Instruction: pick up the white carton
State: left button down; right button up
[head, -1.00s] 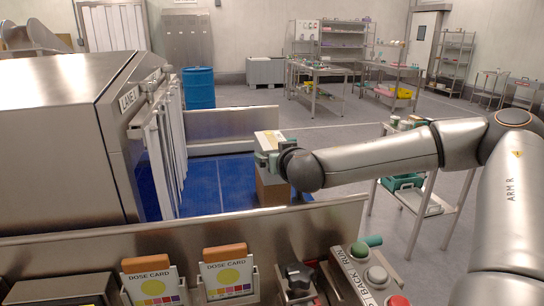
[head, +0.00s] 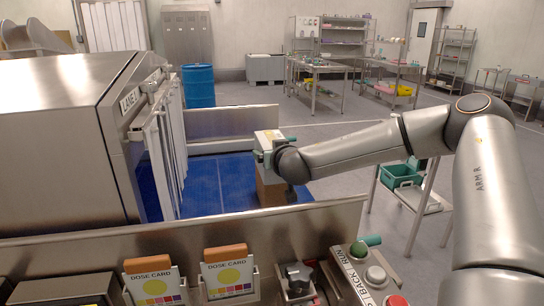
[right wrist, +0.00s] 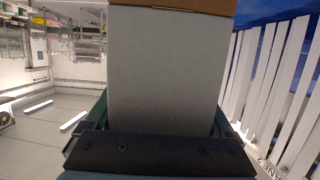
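The white carton (head: 268,137) sits on top of a brown carton (head: 271,188) over the blue belt. In the right wrist view the white carton (right wrist: 165,75) fills the middle, with the brown carton (right wrist: 180,5) against its far end. My right gripper (head: 271,148) is around the white carton, with one green finger along each side. In the right wrist view the fingers of my right gripper (right wrist: 163,118) stand very close to its sides; contact is not clear. The gripper looks open. My left gripper is not in view.
A steel tunnel (head: 65,140) with hanging strip curtains (head: 165,145) stands left of the cartons. Steel rails (head: 230,121) line the belt (head: 217,182) behind and in front. A control box (head: 365,275) and dose cards (head: 228,277) are at the front. A small trolley (head: 430,203) stands right.

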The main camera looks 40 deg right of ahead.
jog(key=c, duration=1)
jog(key=shift+r, duration=0.1)
grip_shut()
notch_tip(320, 180, up, 10)
jog(key=shift+r, duration=0.1)
jog(key=o, duration=1.2)
grip_release()
grip_shut()
